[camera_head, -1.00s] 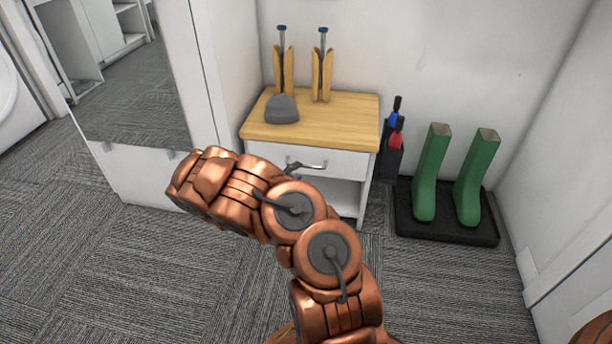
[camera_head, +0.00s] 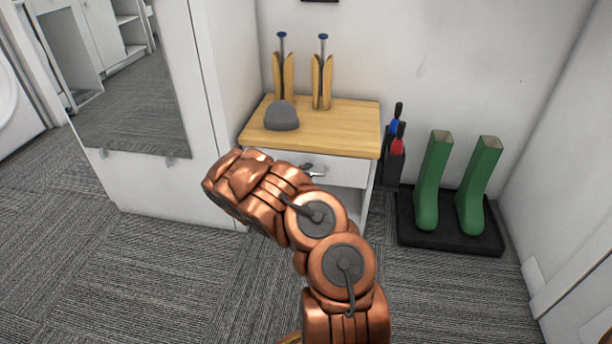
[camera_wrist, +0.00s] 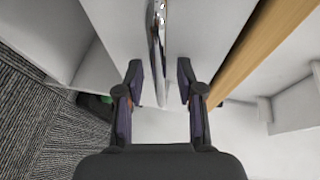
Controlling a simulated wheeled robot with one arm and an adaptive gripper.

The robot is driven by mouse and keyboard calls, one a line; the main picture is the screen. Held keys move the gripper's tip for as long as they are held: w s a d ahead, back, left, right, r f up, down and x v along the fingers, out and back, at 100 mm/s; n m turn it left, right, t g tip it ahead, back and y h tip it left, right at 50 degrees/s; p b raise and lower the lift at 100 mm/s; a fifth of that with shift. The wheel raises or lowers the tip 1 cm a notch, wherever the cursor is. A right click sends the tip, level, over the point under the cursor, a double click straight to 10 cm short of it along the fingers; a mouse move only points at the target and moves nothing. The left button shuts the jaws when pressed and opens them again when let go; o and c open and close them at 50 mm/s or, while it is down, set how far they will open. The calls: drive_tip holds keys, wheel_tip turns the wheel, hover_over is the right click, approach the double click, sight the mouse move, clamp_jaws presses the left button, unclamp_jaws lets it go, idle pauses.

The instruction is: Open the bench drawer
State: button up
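The bench (camera_head: 360,107) has a wooden top and a white drawer (camera_head: 350,171) that looks closed, its front close under the top. A metal bar handle (camera_head: 314,171) is on the drawer front, partly hidden behind my arm in the head view. In the wrist view, the handle (camera_wrist: 157,45) runs lengthwise across the white drawer front (camera_wrist: 205,30). My gripper (camera_wrist: 160,82) is open there, with one finger on each side of the handle's near end. I cannot tell whether either finger touches it. My arm hides most of the gripper in the head view.
A grey cap (camera_head: 281,117) and wooden boot trees (camera_head: 321,82) stand on the bench. Green boots (camera_head: 433,185) stand on a black tray (camera_head: 450,238) at the right. A mirror panel (camera_head: 130,90) is at the left. Carpet in front is clear.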

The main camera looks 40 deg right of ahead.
clamp_jaws()
idle(0.7)
